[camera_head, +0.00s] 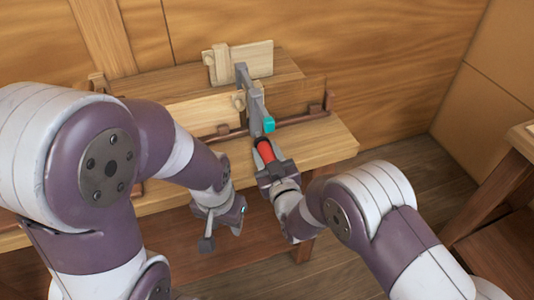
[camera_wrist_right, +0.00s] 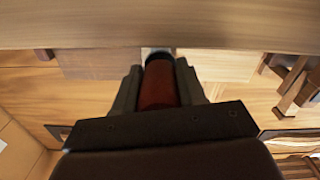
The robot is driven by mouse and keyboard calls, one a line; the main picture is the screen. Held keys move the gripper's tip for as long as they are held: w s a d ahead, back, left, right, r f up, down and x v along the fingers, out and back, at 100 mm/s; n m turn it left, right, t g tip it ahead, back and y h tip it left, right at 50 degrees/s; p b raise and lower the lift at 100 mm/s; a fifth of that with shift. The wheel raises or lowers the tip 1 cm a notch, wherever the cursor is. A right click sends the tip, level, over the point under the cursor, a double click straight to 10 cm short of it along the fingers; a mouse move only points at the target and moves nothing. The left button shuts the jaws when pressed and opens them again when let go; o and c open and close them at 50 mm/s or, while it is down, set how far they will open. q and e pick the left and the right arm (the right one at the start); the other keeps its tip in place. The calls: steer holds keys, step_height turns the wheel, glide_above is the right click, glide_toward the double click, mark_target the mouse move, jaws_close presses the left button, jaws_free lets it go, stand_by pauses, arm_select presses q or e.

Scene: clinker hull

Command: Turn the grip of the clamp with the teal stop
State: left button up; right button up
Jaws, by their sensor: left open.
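The clamp (camera_head: 254,102) has a grey metal bar, a teal stop (camera_head: 268,124) and a red grip (camera_head: 265,150) pointing toward me. It sits at the wooden planks on the bench. My right gripper (camera_head: 268,163) is at the red grip. In the right wrist view the red grip (camera_wrist_right: 158,85) fills the space between the two fingers of my right gripper (camera_wrist_right: 160,88), which look closed against its sides. My left gripper (camera_head: 222,232) is open and empty, pointing down in front of the bench.
The wooden bench (camera_head: 318,143) carries stacked planks and a small block (camera_head: 237,62) at the back, with a thin brown rail (camera_head: 300,118) along it. A wooden wall stands behind. Another wooden table (camera_head: 500,185) is at the right edge. Floor between them is clear.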

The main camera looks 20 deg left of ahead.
steer(key=shift+f+m, duration=0.1)
steer(key=shift+m, duration=0.3)
steer(key=shift+m+b, duration=0.8)
steer(key=shift+m, duration=0.1)
steer(key=m+b, duration=0.2)
steer(key=m, duration=0.2)
steer(key=shift+f, duration=0.1)
steer(key=m+b, duration=0.3)
steer(key=m, duration=0.1)
steer(key=shift+m+y, duration=0.3)
steer(key=shift+a+m+b, duration=0.1)
steer(key=shift+m+b, duration=0.7)
steer(key=shift+m, duration=0.7)
steer(key=o, duration=0.9)
steer(key=shift+s, duration=0.1)
steer(key=shift+o, duration=0.7)
steer(key=shift+s+m, duration=0.1)
steer(key=shift+m, duration=0.2)
